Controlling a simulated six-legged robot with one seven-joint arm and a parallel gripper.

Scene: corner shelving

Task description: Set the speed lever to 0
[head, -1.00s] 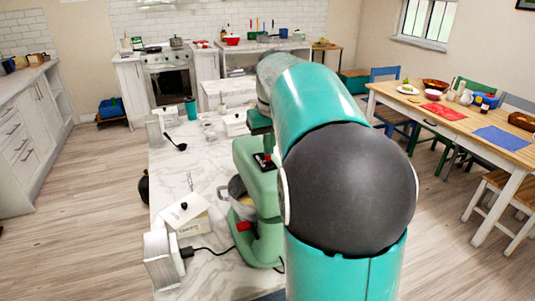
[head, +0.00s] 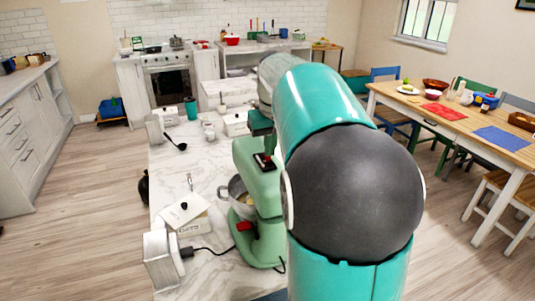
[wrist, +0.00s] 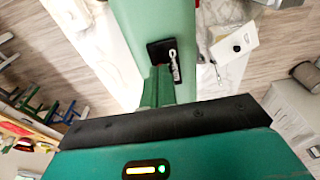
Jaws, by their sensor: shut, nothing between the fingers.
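The green stand mixer (head: 258,205) stands on the marble counter with a metal bowl (head: 233,191) under its head. On the mixer's head is a black plate with the red speed lever (head: 265,160). The plate (wrist: 163,50) also shows in the wrist view, with white markings on it. The lever itself is hard to make out there, and its exact setting cannot be read. My gripper (wrist: 160,72) is shut and empty, its green fingers close to the plate's edge. In the head view, my gripper (head: 261,127) is just above the plate; my arm hides part of the mixer.
A second red lever (head: 246,227) sits low on the mixer. A dining table (head: 480,115) stands at the right.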

